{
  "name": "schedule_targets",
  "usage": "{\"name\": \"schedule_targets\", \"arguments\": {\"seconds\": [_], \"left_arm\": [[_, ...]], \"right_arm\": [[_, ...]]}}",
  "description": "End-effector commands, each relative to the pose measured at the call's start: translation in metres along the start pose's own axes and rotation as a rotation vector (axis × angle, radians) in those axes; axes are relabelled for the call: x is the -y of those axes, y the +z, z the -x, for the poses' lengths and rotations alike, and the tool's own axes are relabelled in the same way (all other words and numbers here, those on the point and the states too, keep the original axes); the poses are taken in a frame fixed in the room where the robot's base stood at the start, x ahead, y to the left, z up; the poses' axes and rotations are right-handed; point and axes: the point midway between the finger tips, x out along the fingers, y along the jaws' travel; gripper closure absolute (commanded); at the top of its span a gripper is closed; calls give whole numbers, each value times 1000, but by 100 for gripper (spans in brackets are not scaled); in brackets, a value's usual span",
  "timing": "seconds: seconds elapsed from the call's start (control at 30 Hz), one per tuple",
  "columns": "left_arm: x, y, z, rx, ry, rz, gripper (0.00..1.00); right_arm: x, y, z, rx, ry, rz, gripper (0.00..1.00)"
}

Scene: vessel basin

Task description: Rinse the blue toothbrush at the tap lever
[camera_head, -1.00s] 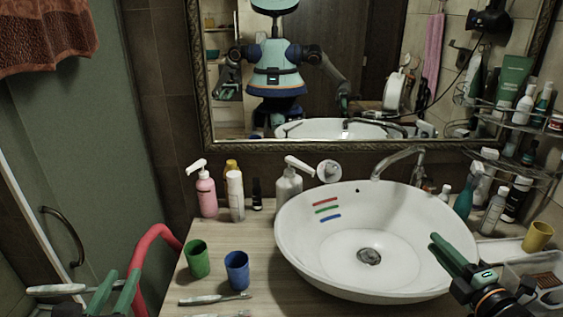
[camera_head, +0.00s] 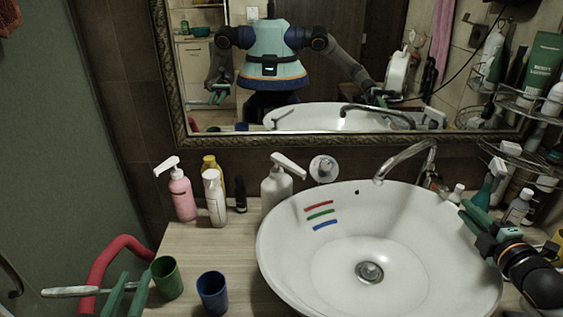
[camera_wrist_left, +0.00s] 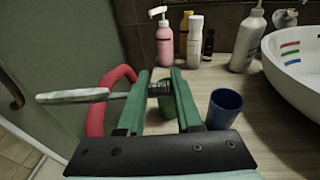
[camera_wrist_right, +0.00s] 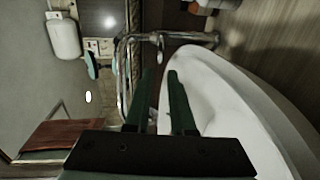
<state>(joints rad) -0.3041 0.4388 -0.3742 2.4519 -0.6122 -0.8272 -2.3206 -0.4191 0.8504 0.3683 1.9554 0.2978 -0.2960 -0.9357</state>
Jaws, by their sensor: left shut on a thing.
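My left gripper (camera_head: 128,292) is shut on a toothbrush (camera_head: 72,292) with a pale handle, held roughly level left of the counter. Its dark end (camera_wrist_left: 160,88) lies between the fingers in the left wrist view; I cannot make out blue on it. The chrome tap (camera_head: 408,158) arches over the back right of the white basin (camera_head: 275,265); I cannot pick out its lever clearly. My right gripper (camera_head: 472,218) is at the basin's right rim, below the tap. Its fingers are apart and empty in the right wrist view (camera_wrist_right: 160,75), with the tap (camera_wrist_right: 126,65) beyond.
A green cup (camera_head: 167,279) and blue cup (camera_head: 213,294) stand on the counter left of the basin. Pump bottles (camera_head: 182,197) line the wall. Red, green and blue stripes (camera_head: 321,215) mark the basin's inside. Crowded wire shelves (camera_head: 520,105) stand right. A red curved tube (camera_head: 95,270) is near my left gripper.

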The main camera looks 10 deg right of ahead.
Motion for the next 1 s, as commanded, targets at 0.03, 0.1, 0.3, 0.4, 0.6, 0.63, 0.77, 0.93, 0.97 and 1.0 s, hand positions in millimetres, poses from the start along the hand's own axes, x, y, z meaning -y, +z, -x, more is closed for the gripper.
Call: {"name": "schedule_targets", "arguments": {"seconds": [0.03, 0.1, 0.3, 0.4, 0.6, 0.63, 0.77, 0.93, 0.97, 1.0], "left_arm": [[0, -1, 0, 0, 0, 0, 100], [0, -1, 0, 0, 0, 0, 100], [0, -2, 0, 0, 0, 0, 100], [0, -2, 0, 0, 0, 0, 100], [0, -2, 0, 0, 0, 0, 100], [0, -2, 0, 0, 0, 0, 100], [0, -2, 0, 0, 0, 0, 100], [0, -2, 0, 0, 0, 0, 100], [0, -2, 0, 0, 0, 0, 100], [0, -2, 0, 0, 0, 0, 100]], "right_arm": [[-1, 0, -7, 0, 3, 0, 78], [-2, 0, -15, 1, 3, 2, 78], [-1, 0, -40, 1, 3, 2, 78], [-2, 0, -52, 1, 2, 1, 78], [-2, 0, -76, 1, 2, 2, 78], [-2, 0, -79, 1, 2, 1, 78], [-1, 0, -91, 0, 2, 0, 78], [-1, 0, -101, 0, 1, 2, 78], [0, 0, -102, 0, 0, 2, 78], [0, 0, -103, -1, -1, 2, 78]]}}
